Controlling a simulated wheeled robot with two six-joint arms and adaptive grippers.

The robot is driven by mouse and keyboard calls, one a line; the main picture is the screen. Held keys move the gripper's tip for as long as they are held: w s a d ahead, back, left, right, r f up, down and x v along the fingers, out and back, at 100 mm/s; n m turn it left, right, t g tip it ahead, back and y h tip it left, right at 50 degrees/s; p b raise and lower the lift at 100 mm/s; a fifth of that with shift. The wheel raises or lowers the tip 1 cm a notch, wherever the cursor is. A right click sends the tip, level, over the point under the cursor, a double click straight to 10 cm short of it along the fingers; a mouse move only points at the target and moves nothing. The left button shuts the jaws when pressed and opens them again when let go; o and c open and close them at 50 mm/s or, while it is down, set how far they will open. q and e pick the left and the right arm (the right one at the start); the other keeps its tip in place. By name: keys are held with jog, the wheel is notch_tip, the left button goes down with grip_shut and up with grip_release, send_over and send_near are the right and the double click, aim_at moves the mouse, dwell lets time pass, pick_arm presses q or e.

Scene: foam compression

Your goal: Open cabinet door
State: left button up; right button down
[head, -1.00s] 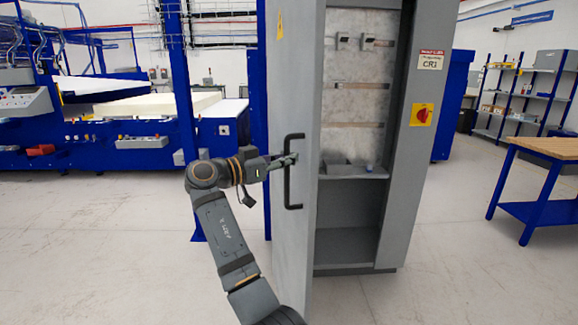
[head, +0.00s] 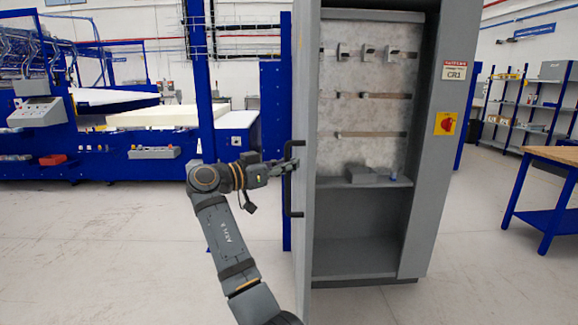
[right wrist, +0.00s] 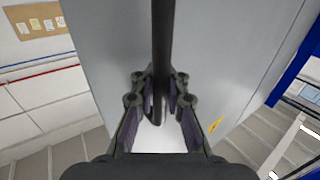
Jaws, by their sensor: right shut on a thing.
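The grey cabinet (head: 420,200) stands at the centre right with its door (head: 304,240) swung wide open, seen nearly edge-on. The inside shows, with hooks on rails and a shelf holding a grey box (head: 366,176). A dark bar handle (head: 290,190) is on the door's outer face. My right gripper (head: 290,166) is shut on the handle near its upper part. In the right wrist view the fingers (right wrist: 160,95) close around the dark handle bar (right wrist: 163,40) in front of the grey door. My left gripper is not in view.
A blue-framed machine (head: 130,155) with white foam slabs (head: 155,116) stands at the back left. A blue table with a wooden top (head: 550,155) is at the right. Shelving (head: 530,105) stands behind it. The floor in front is clear.

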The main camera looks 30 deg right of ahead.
jog(key=shift+f, duration=0.3)
jog(key=c, duration=1.7)
grip_release()
jog(key=shift+s+a, duration=0.1)
jog(key=o, duration=0.4)
jog(key=shift+s+a+r, duration=0.1)
jog(key=shift+a+r, duration=0.05)
jog(key=shift+r, duration=0.1)
jog(key=shift+c, duration=0.2)
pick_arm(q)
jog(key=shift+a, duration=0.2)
pick_arm(e)
jog(key=a, duration=1.1)
jog(key=shift+a, duration=0.4)
